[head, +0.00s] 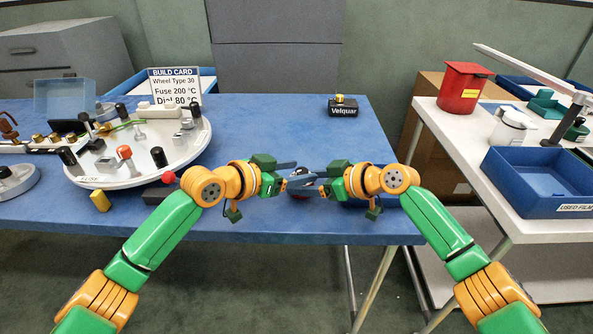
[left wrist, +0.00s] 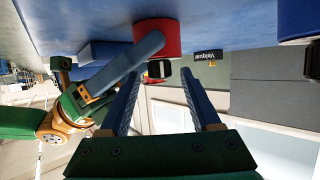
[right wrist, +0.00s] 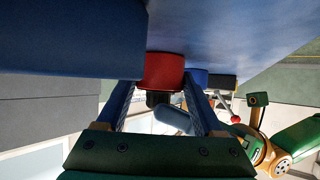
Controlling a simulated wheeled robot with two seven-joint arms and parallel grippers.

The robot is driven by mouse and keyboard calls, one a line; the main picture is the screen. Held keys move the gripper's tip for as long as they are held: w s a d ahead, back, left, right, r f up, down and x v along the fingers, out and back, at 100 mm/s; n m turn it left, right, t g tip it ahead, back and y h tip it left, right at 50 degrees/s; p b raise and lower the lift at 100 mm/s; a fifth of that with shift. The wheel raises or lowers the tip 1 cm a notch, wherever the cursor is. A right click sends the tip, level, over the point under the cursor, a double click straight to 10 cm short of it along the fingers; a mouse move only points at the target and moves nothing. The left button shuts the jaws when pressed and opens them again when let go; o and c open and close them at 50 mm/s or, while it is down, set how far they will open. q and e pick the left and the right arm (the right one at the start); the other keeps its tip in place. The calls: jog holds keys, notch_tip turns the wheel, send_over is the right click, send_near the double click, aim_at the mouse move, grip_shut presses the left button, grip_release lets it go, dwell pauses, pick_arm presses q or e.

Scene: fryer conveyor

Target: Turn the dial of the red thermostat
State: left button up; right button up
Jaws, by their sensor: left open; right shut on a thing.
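The red thermostat is a short red cylinder with a black dial, near the front edge of the blue table. In the head view it is mostly hidden by my grippers. Its red body (left wrist: 157,36) and black dial (left wrist: 159,69) show in the left wrist view. The red body also shows in the right wrist view (right wrist: 163,70), between the fingers of my right gripper (head: 306,187), which is shut on it. My left gripper (head: 290,178) is open, its fingertips on either side of the dial; whether they touch it I cannot tell.
A build card (head: 175,86) reading "Dial 80 °C" stands behind a round white tray (head: 125,181) of parts. A black Velquar block (head: 342,112) stands farther back. A side table at right holds a red canister (head: 462,88) and a blue bin (head: 541,205). The blue table's middle is clear.

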pick_arm(q)
jog(key=shift+c, duration=0.2)
grip_shut()
jog(key=shift+w+a+f+m+g+h, duration=0.1)
jog(key=shift+w+f+m+g+h, duration=0.1)
jog(key=shift+m+g+h, duration=0.4)
jog(key=shift+w+a+r+m+g+h, duration=0.1)
jog(key=shift+w+m+g+h, duration=0.15)
jog(key=shift+m+g, duration=0.35)
jog(key=shift+w+a+r+m+g+h, duration=0.1)
jog(key=shift+m+g+h, duration=0.25)
jog(key=shift+m+g, duration=0.25)
jog(key=shift+s+d+m+g, duration=0.2)
jog(key=shift+s+m+g, duration=0.05)
jog(key=shift+m+g, duration=0.25)
jog(key=shift+f+h, duration=0.1)
jog(key=shift+h, duration=0.2)
jog(key=shift+o, duration=0.2)
grip_release()
